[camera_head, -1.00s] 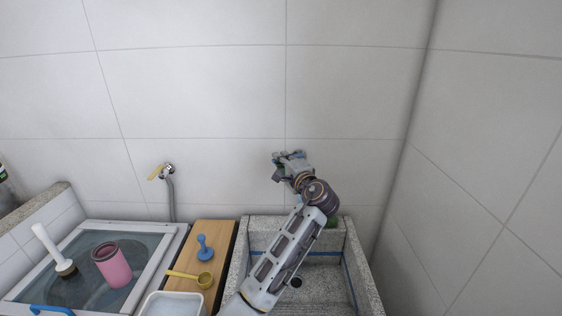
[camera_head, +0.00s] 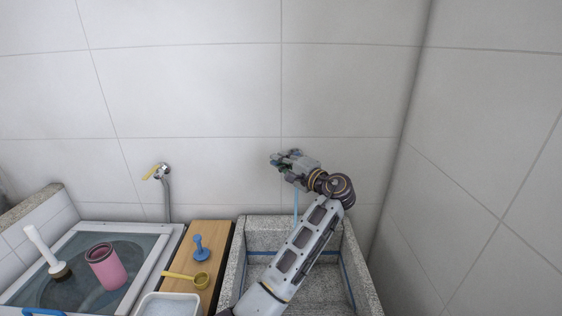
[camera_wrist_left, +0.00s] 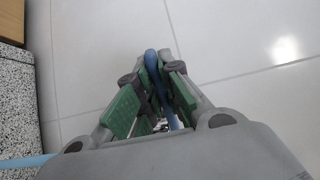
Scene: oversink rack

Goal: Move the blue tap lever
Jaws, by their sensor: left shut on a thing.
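The blue tap lever (camera_wrist_left: 152,62) stands between the green-padded fingers of my left gripper (camera_wrist_left: 152,95) in the left wrist view. The fingers are shut on it. In the head view my left gripper (camera_head: 283,162) is at the tiled wall above the stone sink (camera_head: 241,262), and it hides most of the tap and lever. A thin light-blue streak (camera_head: 296,203), which looks like running water, drops below the gripper toward the sink. My right gripper is not in view.
A yellow-levered tap (camera_head: 157,171) is on the wall to the left. A wooden board (camera_head: 215,232) holds a blue knobbed tool (camera_head: 201,248) and a yellow scoop (camera_head: 187,278). The wall around the gripper is clear.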

